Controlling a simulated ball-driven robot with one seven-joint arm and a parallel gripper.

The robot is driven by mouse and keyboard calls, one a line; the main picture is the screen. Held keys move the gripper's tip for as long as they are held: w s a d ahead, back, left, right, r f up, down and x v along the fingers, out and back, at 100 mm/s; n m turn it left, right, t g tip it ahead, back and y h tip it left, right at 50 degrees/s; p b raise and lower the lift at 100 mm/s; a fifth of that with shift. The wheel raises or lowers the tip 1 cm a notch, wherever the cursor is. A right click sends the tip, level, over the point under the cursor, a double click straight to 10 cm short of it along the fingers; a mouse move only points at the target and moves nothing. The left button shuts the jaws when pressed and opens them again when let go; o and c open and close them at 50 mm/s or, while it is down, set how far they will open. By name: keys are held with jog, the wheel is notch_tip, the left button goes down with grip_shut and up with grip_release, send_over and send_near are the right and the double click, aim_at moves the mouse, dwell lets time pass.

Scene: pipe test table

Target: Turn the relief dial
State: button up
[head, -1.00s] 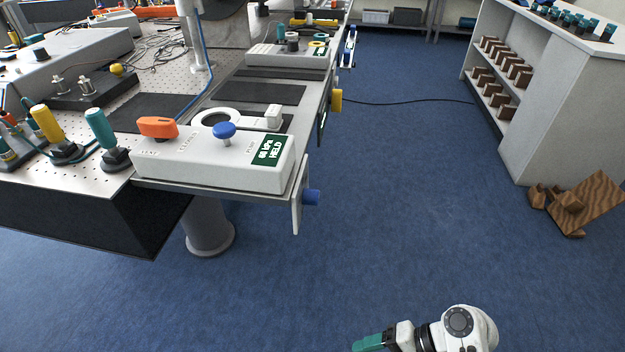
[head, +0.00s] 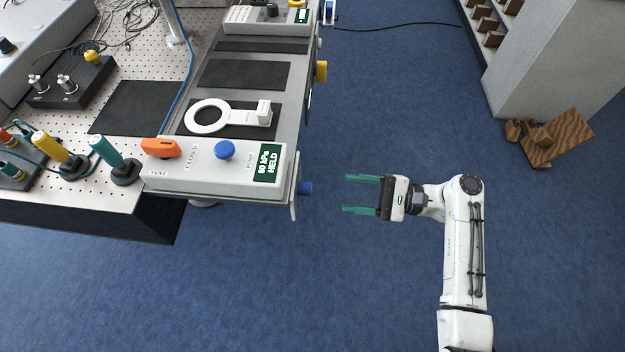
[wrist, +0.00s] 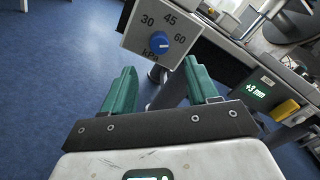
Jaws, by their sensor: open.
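The relief dial is a blue knob (head: 305,188) on an upright plate at the box's right end. In the wrist view the blue knob (wrist: 160,43) sits on a grey plate (wrist: 182,25) marked 30, 45, 60 and kPa; its exact setting is too small to tell. My gripper (head: 347,194) is open and empty, its green fingers pointing left at the dial with a gap between. In the wrist view my gripper (wrist: 160,76) has the knob ahead, between and beyond its fingertips. The white box (head: 215,170) has a green display (head: 268,163) reading 60 kPa HELD.
An orange lever (head: 160,148) and a blue button (head: 225,150) are on the box top. A yellow knob (head: 321,71) sticks out farther along the table edge. A wooden object (head: 555,138) lies by the shelf unit. Blue floor (head: 330,290) around my arm is clear.

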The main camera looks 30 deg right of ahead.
aim_at(305, 188)
jog(key=p+x, duration=0.1)
jog(key=x, duration=0.8)
jog(key=shift+a, duration=0.15)
jog(key=c, duration=1)
jog(key=shift+c, duration=0.2)
